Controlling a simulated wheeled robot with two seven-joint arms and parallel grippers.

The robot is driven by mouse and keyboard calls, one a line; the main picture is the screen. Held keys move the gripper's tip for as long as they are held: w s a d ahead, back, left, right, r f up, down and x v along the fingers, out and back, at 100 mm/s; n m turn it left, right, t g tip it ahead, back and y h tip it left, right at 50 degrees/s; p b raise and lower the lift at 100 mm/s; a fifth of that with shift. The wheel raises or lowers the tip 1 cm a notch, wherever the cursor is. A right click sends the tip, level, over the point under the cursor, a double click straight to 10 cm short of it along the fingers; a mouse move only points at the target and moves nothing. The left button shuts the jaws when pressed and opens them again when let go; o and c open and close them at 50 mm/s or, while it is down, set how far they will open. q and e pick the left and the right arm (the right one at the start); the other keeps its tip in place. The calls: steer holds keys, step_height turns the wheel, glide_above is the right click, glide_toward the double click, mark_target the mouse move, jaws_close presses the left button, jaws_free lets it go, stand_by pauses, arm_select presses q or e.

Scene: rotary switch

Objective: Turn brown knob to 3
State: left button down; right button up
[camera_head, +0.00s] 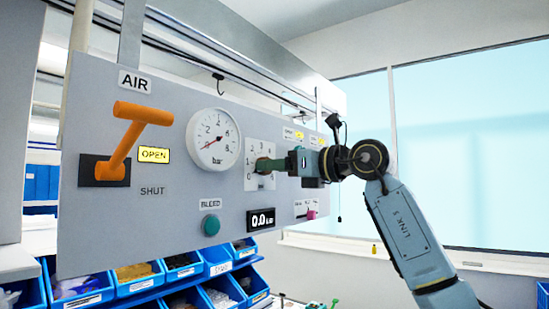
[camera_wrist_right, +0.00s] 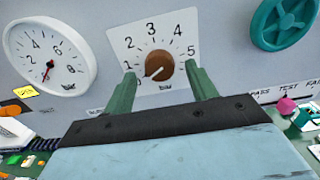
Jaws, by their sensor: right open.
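The brown knob (camera_wrist_right: 159,66) sits on a white dial plate (camera_wrist_right: 172,28) numbered 0 to 5 in the right wrist view. Its pale mark points to the lower left, toward the 0. My right gripper (camera_wrist_right: 160,73) is open, with one green finger on each side of the knob; whether they touch it I cannot tell. In the head view the right gripper (camera_head: 264,165) reaches the dial plate (camera_head: 255,151) from the right and hides the knob. My left gripper is not in view.
The grey panel (camera_head: 150,225) also carries an orange lever (camera_head: 130,135) at left, a pressure gauge (camera_head: 213,139), a teal button (camera_head: 210,225), a digital display (camera_head: 261,220) and a pink knob (camera_head: 311,214). A teal handwheel (camera_wrist_right: 281,22) is right of the dial. Blue bins (camera_head: 135,284) stand below.

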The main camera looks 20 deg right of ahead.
steer(key=shift+w+a, duration=0.45)
steer(key=shift+w, duration=0.05)
steer(key=c, duration=1)
